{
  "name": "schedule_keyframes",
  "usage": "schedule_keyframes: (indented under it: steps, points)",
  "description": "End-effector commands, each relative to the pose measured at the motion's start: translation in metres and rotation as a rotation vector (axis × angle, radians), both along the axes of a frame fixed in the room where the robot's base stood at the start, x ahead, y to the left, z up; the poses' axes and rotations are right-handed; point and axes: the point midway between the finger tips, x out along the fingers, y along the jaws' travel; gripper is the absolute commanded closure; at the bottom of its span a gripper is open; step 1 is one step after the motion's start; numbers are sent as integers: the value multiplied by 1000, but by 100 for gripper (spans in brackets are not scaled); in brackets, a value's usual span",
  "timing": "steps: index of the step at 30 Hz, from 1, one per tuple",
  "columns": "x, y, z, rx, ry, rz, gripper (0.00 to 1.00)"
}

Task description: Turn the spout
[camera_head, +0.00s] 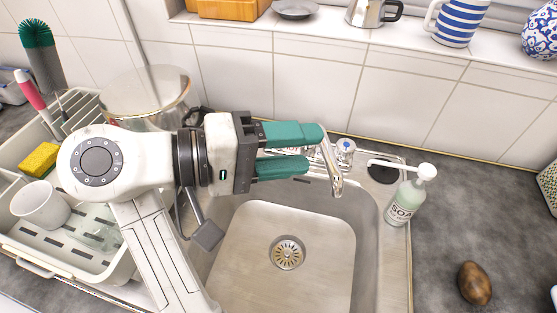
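The chrome spout (333,172) rises from the tap behind the sink, and its end hangs over the back right part of the basin. A tap knob with a blue mark (345,147) stands just right of the spout. My gripper (316,150) points right with its two green fingers apart, one behind the other in the picture. The fingertips are close to the left side of the spout. I cannot tell whether they touch it. The fingers hide the left part of the tap.
The steel sink (240,285) is empty, with a drain (287,252). A soap bottle (407,195) stands on its right rim. A potato (474,283) lies on the counter. A dish rack (75,255) with a cup (40,205) and a sponge (39,159) is at left.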

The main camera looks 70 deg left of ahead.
Motion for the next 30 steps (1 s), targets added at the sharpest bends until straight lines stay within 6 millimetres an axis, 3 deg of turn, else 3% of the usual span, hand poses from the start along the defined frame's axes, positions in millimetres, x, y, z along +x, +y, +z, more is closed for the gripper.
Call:
schedule_keyframes:
  steps: [7,19,26,30]
  points:
    - [-22,-20,9,-3,3,1,49]
    - [-27,-24,10,-5,5,0,50]
    - [-22,-22,9,-3,14,0,72]
    - [9,-13,2,14,93,15,86]
